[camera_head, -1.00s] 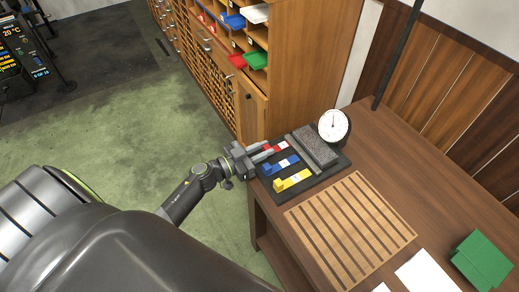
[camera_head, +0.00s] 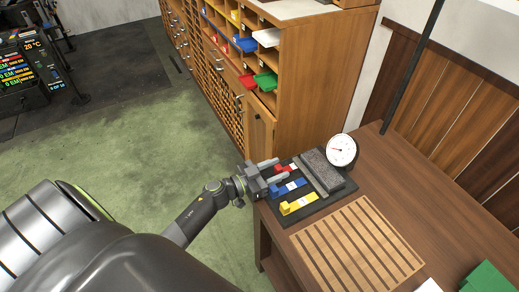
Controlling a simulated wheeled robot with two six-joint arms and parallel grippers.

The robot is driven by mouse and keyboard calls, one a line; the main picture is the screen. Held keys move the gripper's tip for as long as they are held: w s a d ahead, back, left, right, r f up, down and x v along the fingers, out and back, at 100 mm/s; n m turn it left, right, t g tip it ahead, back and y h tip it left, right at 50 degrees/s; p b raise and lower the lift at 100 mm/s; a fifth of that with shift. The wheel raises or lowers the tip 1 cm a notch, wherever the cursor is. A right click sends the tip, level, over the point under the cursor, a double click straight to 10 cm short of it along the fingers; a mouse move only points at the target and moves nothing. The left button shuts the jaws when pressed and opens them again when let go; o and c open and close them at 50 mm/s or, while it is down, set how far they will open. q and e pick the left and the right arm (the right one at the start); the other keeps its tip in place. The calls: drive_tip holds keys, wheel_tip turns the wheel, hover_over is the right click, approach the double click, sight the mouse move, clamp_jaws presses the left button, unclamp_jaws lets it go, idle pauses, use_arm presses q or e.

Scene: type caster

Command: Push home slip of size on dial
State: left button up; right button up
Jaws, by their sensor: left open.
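A black tray (camera_head: 316,212) on the desk holds a red slip (camera_head: 281,168), a blue slip (camera_head: 280,190) and a yellow slip (camera_head: 288,208), each with a pale label. Their inner ends point toward a grey speckled block (camera_head: 326,169). A round white dial (camera_head: 341,150) with a red needle stands behind the block; its markings are too small to read. My left gripper (camera_head: 283,168) is open, its two fingers beside the red slip's outer end. They partly hide the slip, and I cannot tell whether they touch it. My right gripper is out of view.
A slatted wooden mat (camera_head: 357,245) lies on the desk in front of the tray. A wooden cabinet (camera_head: 318,85) with coloured trays stands behind. A dark pole (camera_head: 412,65) rises beyond the dial.

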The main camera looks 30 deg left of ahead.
use_arm(q)
drive_tip(key=shift+s+a+f, duration=0.1)
drive_tip(key=shift+s+a, duration=0.15)
drive_tip(key=shift+s, duration=0.15)
drive_tip(key=b+v, duration=0.3)
drive_tip(key=v, duration=1.3)
drive_tip(key=shift+b, duration=0.4)
drive_tip(key=shift+a, duration=0.1)
drive_tip(key=s+a+f+n+y, duration=0.1)
drive_tip(key=a+f+n+y, duration=0.45)
drive_tip(key=f, duration=0.85)
drive_tip(key=s+a+f+n+g+y, duration=0.1)
drive_tip(key=s+f+g+y, duration=0.25)
drive_tip(key=f, duration=0.35)
drive_tip(key=s+a+f+g+y, duration=0.2)
drive_tip(key=s+f, duration=0.2)
drive_tip(key=f, duration=0.3)
drive_tip(key=s+d+f+g, duration=0.4)
drive_tip(key=s+f, duration=0.4)
drive_tip(key=s, duration=0.3)
drive_tip(key=s+d+f+g+h, duration=0.1)
drive_tip(key=s+d+f+g, duration=0.4)
drive_tip(key=s, duration=0.6)
wheel_tip(320, 180, down, 3)
drive_tip(key=d, duration=0.2)
drive_tip(key=shift+s+d, duration=0.2)
drive_tip(key=shift+d, duration=0.15)
drive_tip(key=shift+c, duration=0.2)
